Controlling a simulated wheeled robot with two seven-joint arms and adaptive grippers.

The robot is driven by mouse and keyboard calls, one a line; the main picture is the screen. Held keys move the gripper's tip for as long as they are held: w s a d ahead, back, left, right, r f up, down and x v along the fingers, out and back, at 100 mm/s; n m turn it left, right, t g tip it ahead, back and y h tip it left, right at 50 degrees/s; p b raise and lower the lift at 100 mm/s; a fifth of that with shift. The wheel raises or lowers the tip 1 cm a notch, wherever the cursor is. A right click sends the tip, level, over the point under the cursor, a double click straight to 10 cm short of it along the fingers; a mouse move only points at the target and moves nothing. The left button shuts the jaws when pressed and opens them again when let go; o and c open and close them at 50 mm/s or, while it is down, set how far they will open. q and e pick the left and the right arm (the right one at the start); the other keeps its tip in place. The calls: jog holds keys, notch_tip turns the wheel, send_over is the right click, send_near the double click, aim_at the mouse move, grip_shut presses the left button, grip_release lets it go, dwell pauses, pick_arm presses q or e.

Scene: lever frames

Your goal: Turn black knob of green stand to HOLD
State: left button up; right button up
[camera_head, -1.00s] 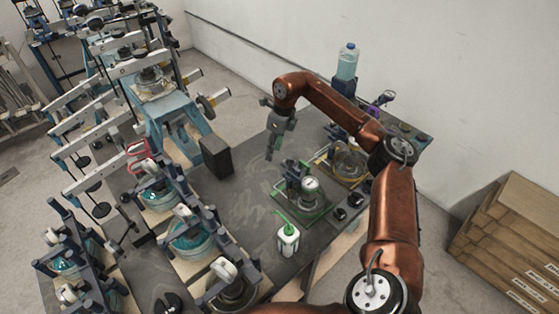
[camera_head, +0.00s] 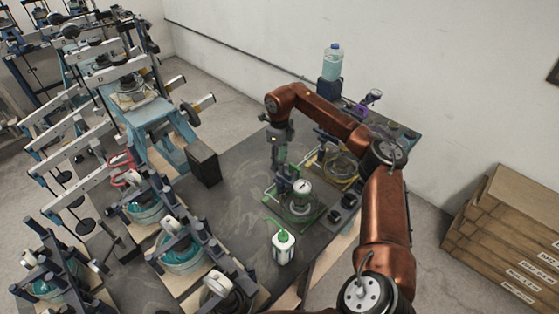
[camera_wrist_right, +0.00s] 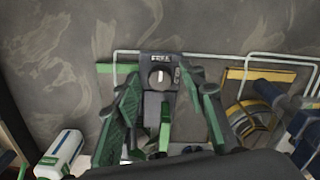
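The green stand (camera_head: 312,223) carries a round white gauge and stands on the dark table in the head view. In the right wrist view, its dark control box (camera_wrist_right: 148,57) has a small white label, too small to read. The black knob (camera_wrist_right: 160,78) sits below that label and shows a pale face; its setting cannot be read. My right gripper (camera_head: 278,165) is over the back left side of the green stand. In the right wrist view, its green-padded fingers (camera_wrist_right: 160,88) are spread on both sides of the knob, with nothing held. My left gripper is out of view.
A yellow stand (camera_wrist_right: 262,74) is close on the right. A white bottle with a green spout (camera_head: 283,246) stands in front of the green stand. A dark block (camera_head: 203,166) is at the left. Bare table lies between the block and the green stand.

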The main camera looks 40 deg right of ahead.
jog(key=c, duration=0.5)
grip_shut()
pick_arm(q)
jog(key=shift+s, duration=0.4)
